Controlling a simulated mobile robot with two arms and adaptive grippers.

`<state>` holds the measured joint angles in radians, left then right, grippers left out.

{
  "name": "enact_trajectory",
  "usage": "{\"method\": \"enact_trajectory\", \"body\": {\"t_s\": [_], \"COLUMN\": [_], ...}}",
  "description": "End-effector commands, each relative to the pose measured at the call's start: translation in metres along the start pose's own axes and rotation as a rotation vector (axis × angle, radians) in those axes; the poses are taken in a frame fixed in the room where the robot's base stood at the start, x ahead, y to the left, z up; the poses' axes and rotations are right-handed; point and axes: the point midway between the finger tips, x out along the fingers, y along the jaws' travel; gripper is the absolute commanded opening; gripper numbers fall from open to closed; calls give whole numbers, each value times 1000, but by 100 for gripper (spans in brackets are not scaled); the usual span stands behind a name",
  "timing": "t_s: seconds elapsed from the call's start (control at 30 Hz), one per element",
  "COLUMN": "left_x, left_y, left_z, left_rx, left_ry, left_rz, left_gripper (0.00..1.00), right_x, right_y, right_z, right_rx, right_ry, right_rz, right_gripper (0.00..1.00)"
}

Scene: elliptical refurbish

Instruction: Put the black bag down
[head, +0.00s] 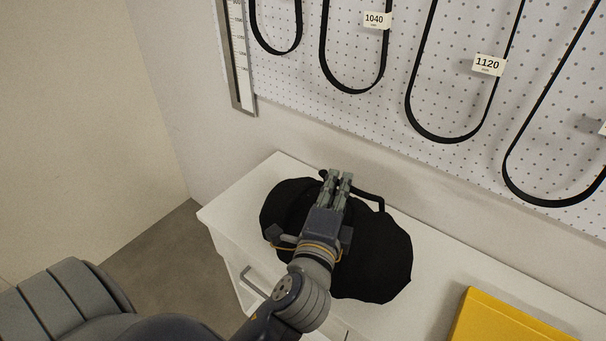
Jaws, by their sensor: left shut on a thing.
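The black bag (378,256) is a soft dark bundle over the white cabinet top (437,262), near its left end. It looks to rest on the surface, but its underside is hidden, so contact cannot be told for certain. My left gripper (336,176) reaches over the bag from the front. Its fingers are shut on the bag's thin black handle (372,197) at the bag's back edge. My left gripper and wrist hide the middle of the bag. My right gripper is not in view.
A yellow case (505,321) lies on the cabinet top at the lower right. Bare white surface lies between it and the bag. A pegboard (300,78) with hanging black belts (411,112) is on the wall behind. Grey floor (165,262) shows left of the cabinet.

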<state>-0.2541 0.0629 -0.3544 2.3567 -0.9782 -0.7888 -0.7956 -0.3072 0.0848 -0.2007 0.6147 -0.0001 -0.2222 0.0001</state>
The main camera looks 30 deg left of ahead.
Motion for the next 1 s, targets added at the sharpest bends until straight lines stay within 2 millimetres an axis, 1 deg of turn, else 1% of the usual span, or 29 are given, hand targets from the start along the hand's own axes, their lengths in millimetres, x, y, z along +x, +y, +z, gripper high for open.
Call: {"method": "enact_trajectory", "body": {"t_s": [0.03,0.07,0.3,0.4,0.5,0.6,0.73,1.0], "left_x": [5,9,37,48,57,63,66,66], "left_y": [-5,-5,-1,2,4,6,9,40], "left_z": [9,15,61,80,95,105,110,110], "left_rx": [7,7,8,7,5,2,0,-2], "left_ry": [-1,0,-1,-1,0,1,2,0], "left_rz": [-9,-9,-8,-7,-7,-7,-7,-4], "left_gripper": [0,0,0,0,0,0,0,0], "right_x": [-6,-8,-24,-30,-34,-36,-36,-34], "right_y": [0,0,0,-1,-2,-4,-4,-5], "right_z": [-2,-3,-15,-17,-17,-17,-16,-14], "right_rx": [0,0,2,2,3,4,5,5], "right_ry": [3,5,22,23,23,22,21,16], "right_rz": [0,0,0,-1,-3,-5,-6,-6], "right_gripper": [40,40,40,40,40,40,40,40]}}
